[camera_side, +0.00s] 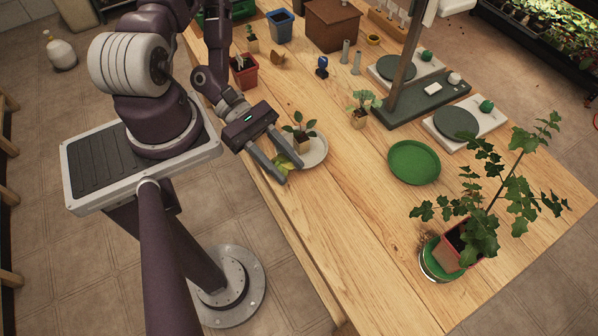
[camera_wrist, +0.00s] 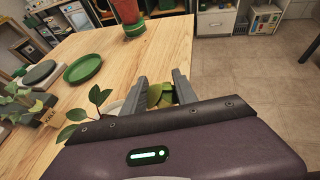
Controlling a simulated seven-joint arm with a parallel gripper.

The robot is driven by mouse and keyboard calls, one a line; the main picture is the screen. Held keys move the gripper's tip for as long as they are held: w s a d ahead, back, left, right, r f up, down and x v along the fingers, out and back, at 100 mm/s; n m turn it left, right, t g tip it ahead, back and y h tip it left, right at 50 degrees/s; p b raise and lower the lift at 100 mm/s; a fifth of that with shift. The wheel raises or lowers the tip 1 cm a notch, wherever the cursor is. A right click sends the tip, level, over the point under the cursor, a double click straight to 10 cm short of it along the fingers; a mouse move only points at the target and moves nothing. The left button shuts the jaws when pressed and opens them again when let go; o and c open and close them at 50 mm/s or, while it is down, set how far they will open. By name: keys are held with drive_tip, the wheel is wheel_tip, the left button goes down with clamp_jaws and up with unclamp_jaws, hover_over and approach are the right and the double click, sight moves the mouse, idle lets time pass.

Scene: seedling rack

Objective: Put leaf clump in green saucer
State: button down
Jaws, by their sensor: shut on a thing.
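The leaf clump (camera_side: 284,161), yellow-green, is between the fingers of my gripper (camera_side: 290,174), which is shut on it at the table's near-left edge. The clump also shows between the fingers in the wrist view (camera_wrist: 158,97), partly hidden by the gripper body. The green saucer (camera_side: 414,162) is a flat round dish, empty, on the table to the right of my gripper and well apart from it. It also shows in the wrist view (camera_wrist: 83,68), left of the fingers.
A white saucer (camera_side: 322,151) with a small potted seedling (camera_side: 301,139) stands right beside my gripper. Another potted seedling (camera_side: 360,118) stands behind. A tall potted vine (camera_side: 463,243) is at the front right. Wood between the white and green saucers is clear.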

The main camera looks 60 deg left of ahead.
drive_tip(key=w+d+r+n+t+y, duration=0.1)
drive_tip(key=w+d+r+n+t, duration=0.15)
drive_tip(key=w, duration=0.65)
drive_tip(key=w+d+r+n+t+y, duration=0.2)
drive_tip(key=w+d+n+t, duration=0.15)
drive_tip(key=w, duration=0.65)
wheel_tip(320, 180, up, 2)
drive_tip(key=n+t+y, duration=0.2)
drive_tip(key=n+y, duration=0.2)
drive_tip(key=y, duration=0.1)
hover_over(416, 164)
wheel_tip(416, 164, down, 9)
drive_tip(key=shift+f, duration=0.1)
drive_tip(key=c, duration=0.9)
unclamp_jaws()
drive_tip(key=shift+t+h, duration=0.3)
